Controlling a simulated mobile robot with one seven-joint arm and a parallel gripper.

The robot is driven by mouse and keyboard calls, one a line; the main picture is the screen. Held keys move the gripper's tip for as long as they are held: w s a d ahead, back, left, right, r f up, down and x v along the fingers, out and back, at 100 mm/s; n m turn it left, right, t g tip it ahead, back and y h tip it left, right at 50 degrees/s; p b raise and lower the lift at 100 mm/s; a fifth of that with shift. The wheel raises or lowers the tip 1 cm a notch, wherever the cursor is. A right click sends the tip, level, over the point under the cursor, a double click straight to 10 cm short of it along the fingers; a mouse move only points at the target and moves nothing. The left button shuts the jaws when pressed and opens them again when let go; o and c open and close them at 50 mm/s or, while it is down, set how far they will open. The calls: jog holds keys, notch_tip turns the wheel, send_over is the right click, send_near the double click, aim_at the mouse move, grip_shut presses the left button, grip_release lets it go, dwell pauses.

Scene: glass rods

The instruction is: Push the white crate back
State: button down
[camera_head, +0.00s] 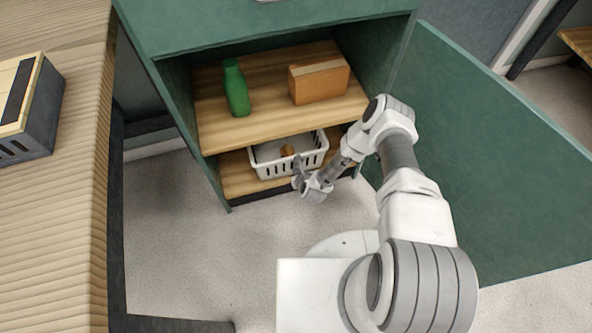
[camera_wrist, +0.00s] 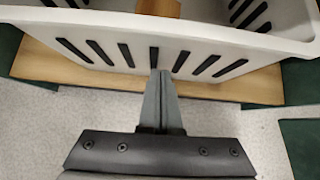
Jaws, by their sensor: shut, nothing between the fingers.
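The white crate (camera_head: 273,169) stands on the lower wooden shelf of the open green cabinet, with a small brown item (camera_head: 287,151) inside it. In the wrist view the crate's slotted front wall (camera_wrist: 107,45) spans the top of the picture. My gripper (camera_head: 298,171) is at the front of the crate, in front of its wall. In the wrist view my gripper's fingers (camera_wrist: 161,78) are closed together with nothing between them, and their tips reach the lower part of the front wall. I cannot tell whether they touch it.
The upper shelf (camera_head: 225,133) holds a green bottle (camera_head: 236,90) and an orange-brown box (camera_head: 319,82). The cabinet's green door (camera_head: 500,170) stands open at the right, beside my arm. A wooden table (camera_head: 60,220) is at the left. The floor (camera_head: 180,240) before the cabinet is clear.

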dwell(0.4)
jog(key=w, duration=0.2)
jog(key=w+a, duration=0.1)
jog(key=w, duration=0.1)
jog(key=w+a, duration=0.1)
jog(key=w, duration=0.1)
jog(key=shift+s+d, duration=0.1)
jog(key=shift+s, duration=0.05)
dwell(0.3)
